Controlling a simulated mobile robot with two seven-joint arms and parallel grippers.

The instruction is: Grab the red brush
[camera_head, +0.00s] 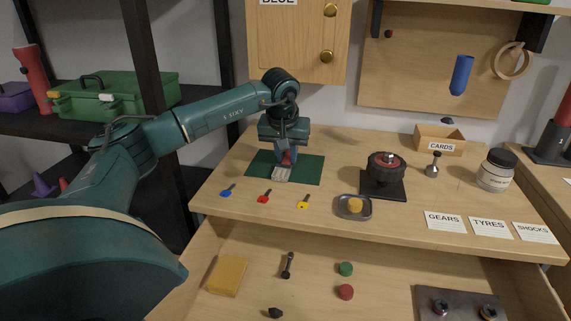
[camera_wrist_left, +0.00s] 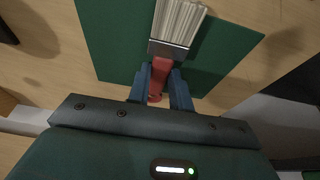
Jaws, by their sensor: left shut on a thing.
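The red brush (camera_head: 283,172) has a red handle, a metal ferrule and pale bristles. It is at the green mat (camera_head: 310,169) on the workbench; I cannot tell whether it touches the mat. My left gripper (camera_head: 287,157) reaches down over the mat from above and is shut on the brush's red handle. In the left wrist view the brush (camera_wrist_left: 179,24) points away from the gripper, with its handle between the two blue-grey fingers of the left gripper (camera_wrist_left: 160,85). The far end of the handle is partly hidden by the gripper. My right gripper is not in view.
Blue (camera_head: 228,190), red (camera_head: 265,196) and yellow (camera_head: 304,201) keys lie in front of the mat. A metal dish (camera_head: 342,213) and a wheel on a dark stand (camera_head: 382,190) are to the right. An open drawer (camera_head: 200,297) with loose parts is below. A cabinet (camera_head: 290,45) hangs behind.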

